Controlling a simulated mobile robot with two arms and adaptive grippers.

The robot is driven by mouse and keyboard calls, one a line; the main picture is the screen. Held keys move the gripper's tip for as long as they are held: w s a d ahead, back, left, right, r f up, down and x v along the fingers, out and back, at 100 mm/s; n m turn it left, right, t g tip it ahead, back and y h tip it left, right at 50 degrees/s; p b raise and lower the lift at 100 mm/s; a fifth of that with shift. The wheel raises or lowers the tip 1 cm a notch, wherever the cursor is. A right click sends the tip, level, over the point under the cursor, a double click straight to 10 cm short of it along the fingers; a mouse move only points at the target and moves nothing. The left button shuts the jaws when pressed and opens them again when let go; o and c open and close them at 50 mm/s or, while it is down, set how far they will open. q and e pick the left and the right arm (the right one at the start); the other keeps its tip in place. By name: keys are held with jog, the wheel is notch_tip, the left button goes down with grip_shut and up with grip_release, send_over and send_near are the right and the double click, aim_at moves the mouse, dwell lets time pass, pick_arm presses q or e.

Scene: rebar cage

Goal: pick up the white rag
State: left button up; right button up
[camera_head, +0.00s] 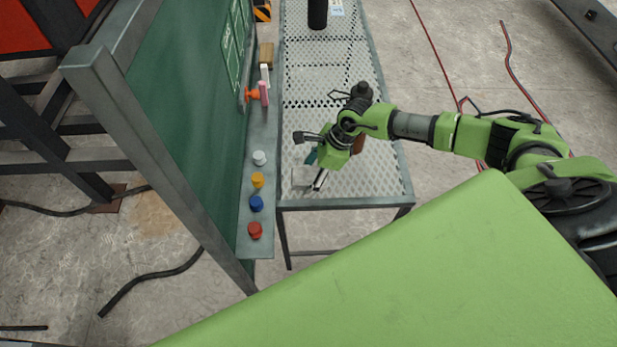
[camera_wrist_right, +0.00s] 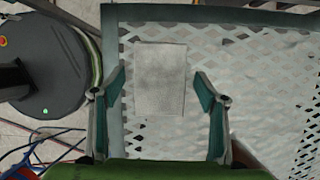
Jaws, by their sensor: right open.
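The white rag (camera_wrist_right: 160,78) lies flat as a light square on the perforated metal table (camera_wrist_right: 112,45), close to the table's edge. In the head view a small part of the rag (camera_head: 300,178) shows at the table's near left corner, partly covered by my right gripper. My right gripper (camera_head: 313,172) is open above that corner. In the wrist view its two fingers (camera_wrist_right: 160,88) stand apart on either side of the rag, with nothing held between them. I cannot tell the exact height of the fingers above the rag. My left gripper is not in view.
A green board (camera_head: 190,95) stands left of the table. Its ledge (camera_head: 246,222) holds several coloured round pieces, a pink item (camera_head: 264,93) and an orange one. A black cylinder (camera_head: 317,13) stands at the table's far end. Cables lie on the floor at right.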

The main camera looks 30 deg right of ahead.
aim_at(311, 176)
jog(key=shift+f, duration=0.1)
jog(key=c, duration=1.2)
notch_tip(311, 176, up, 11)
jog(key=shift+f, duration=0.2)
jog(key=shift+o, duration=0.6)
